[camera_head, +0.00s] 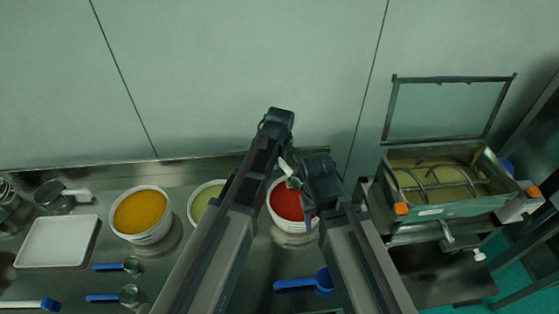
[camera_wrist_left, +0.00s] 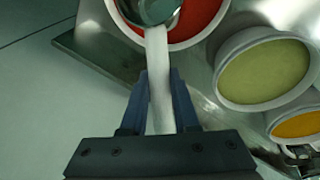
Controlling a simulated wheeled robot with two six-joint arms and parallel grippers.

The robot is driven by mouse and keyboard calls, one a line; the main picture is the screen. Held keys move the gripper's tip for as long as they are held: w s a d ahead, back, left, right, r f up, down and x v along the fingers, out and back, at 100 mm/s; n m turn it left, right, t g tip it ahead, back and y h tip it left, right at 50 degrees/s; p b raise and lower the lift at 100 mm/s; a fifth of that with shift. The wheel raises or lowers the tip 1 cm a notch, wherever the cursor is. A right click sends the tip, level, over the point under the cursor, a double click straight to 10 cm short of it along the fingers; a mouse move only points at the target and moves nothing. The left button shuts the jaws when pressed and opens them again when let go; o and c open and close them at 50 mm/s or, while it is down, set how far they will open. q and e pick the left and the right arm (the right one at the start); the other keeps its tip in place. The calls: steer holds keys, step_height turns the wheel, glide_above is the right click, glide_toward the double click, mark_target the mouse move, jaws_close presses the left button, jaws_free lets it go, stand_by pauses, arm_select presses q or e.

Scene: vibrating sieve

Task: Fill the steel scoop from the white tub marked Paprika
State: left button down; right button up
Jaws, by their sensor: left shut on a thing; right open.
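The white tub of red powder (camera_head: 291,226) stands on the steel bench; no label is readable. My left gripper (camera_wrist_left: 160,85) is shut on the pale handle (camera_wrist_left: 159,65) of the steel scoop (camera_wrist_left: 150,8). The scoop's bowl is over the tub's opening in the left wrist view, partly cut off by the top edge; I cannot tell if it touches the powder (camera_wrist_left: 205,12) or holds any. In the head view only a bit of the handle (camera_head: 287,167) shows. My right gripper (camera_head: 307,200) is open beside the tub, partly in front of it.
Tubs of green (camera_head: 205,193) and orange powder (camera_head: 140,212) stand to the left. A white tray (camera_head: 57,242), a steel cup (camera_head: 60,196) and blue-handled tools (camera_head: 118,266) lie further left. A blue scoop (camera_head: 305,282) lies in front. The sieve machine (camera_head: 445,205) with raised lid stands right.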

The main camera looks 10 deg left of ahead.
mark_target(289, 170)
arm_select(q)
steer(key=s+d+f+b, duration=0.2)
steer(key=d+f+b, duration=0.1)
steer(key=f+b, duration=0.8)
steer(key=shift+f+b, duration=0.3)
steer(key=shift+f, duration=0.3)
steer(key=shift+d, duration=0.1)
stand_by(0.4)
steer(key=shift+r, duration=0.1)
stand_by(0.5)
steer(key=shift+r+p, duration=4.35)
steer(key=shift+p, duration=0.05)
step_height(289, 170, down, 9)
steer(key=b, duration=0.9)
steer(key=shift+r, duration=0.1)
